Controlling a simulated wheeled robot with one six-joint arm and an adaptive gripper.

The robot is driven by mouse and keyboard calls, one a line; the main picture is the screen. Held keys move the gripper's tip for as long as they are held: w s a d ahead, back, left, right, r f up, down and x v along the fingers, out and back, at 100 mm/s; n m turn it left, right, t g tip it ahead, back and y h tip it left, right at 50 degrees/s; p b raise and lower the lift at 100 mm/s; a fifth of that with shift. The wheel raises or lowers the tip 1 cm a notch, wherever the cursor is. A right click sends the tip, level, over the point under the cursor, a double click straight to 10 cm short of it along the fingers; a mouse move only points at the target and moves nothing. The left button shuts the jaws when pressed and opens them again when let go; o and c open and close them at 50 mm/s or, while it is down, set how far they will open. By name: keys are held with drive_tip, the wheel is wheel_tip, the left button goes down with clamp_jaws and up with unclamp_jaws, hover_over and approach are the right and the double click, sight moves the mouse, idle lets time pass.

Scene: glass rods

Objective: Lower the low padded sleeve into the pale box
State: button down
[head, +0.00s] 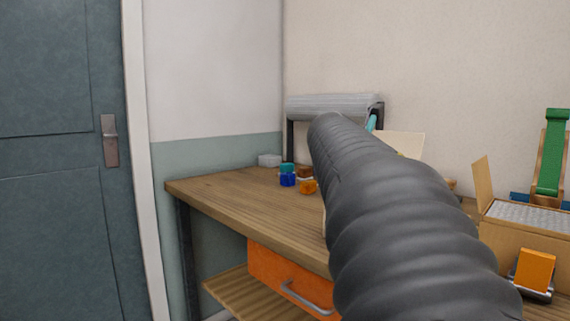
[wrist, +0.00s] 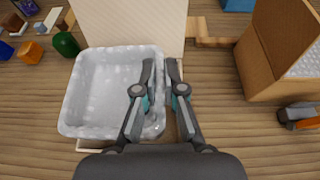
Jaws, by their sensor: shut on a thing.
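The low padded sleeve (wrist: 108,95) is a whitish, quilted, open-topped square in the wrist view. My gripper (wrist: 160,66) is shut on its right wall, with one finger on the inside and one on the outside. The pale box (wrist: 130,25) is under the sleeve, its lid standing open at the far side. Only strips of its rim show at the near and right edges. The sleeve covers most of the opening and reaches past the box's left side in the picture; I cannot tell its height over the rim. In the head view my arm hides the sleeve and gripper; only the lid (head: 405,142) shows.
A brown carton (wrist: 285,55) with bubble lining stands to the right, with an orange-topped item (head: 534,270) near it. A green item (wrist: 66,44) lies close to the sleeve's far left corner, among several small coloured things. The wooden bench (wrist: 40,120) is bare at the near left.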

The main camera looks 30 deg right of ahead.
drive_tip(key=shift+s+f, duration=0.1)
drive_tip(key=shift+s, duration=0.05)
drive_tip(key=shift+d, duration=0.15)
drive_tip(key=shift+w+d, duration=0.2)
drive_tip(key=shift+d, duration=0.3)
drive_tip(key=shift+f, duration=0.1)
idle(0.5)
drive_tip(key=shift+f+b, duration=2.65)
drive_tip(key=shift+f, duration=1.25)
drive_tip(key=c, duration=1.2)
unclamp_jaws()
